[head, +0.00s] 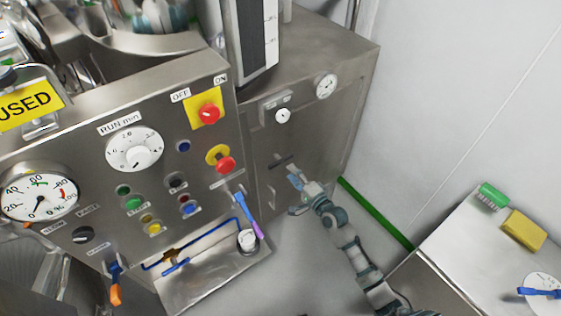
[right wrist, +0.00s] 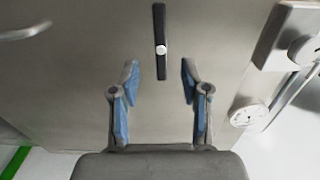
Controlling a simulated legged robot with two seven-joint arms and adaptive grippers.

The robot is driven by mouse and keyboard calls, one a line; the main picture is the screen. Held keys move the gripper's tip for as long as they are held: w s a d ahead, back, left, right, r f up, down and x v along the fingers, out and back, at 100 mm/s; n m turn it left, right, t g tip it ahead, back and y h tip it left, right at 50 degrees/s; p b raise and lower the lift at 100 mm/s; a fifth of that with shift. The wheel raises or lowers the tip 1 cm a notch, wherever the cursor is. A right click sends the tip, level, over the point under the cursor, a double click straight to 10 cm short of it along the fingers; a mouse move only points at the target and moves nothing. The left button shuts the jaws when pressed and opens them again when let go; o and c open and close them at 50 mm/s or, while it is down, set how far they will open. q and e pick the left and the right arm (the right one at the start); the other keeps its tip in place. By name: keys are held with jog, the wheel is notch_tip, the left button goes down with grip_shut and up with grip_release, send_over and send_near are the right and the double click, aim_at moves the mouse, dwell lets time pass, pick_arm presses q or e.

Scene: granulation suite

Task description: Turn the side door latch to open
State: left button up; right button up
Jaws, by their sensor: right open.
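The side door latch (head: 283,161) is a short dark bar on the steel side panel (head: 315,140) of the machine. In the right wrist view the latch (right wrist: 160,62) stands upright in the picture, with a pale round pivot at its middle. My right gripper (head: 295,188) is in front of this panel, close to the latch. In the right wrist view its two blue-padded fingers (right wrist: 157,82) are spread, with nothing between them. The latch's lower end lies just beyond the fingertips, roughly centred between them. I cannot tell whether anything touches. My left gripper is not in view.
A small handle (right wrist: 25,32) is on the panel, left in the wrist view. A plate with a knob (head: 283,115) and a gauge (head: 326,86) are above the latch. The control panel (head: 100,175) stands left. A bench (head: 470,245) holding a green brush (head: 493,196) is right.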

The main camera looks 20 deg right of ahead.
aim_at(282, 162)
jog(key=x, duration=0.6)
jog(key=shift+w+d+f+b, duration=0.1)
jog(key=shift+w+b, duration=0.15)
jog(key=shift+b, duration=0.05)
jog(key=shift+w, duration=0.35)
jog(key=shift+w+a, duration=0.2)
jog(key=shift+a, duration=0.15)
jog(key=shift+c, duration=1.4)
grip_shut()
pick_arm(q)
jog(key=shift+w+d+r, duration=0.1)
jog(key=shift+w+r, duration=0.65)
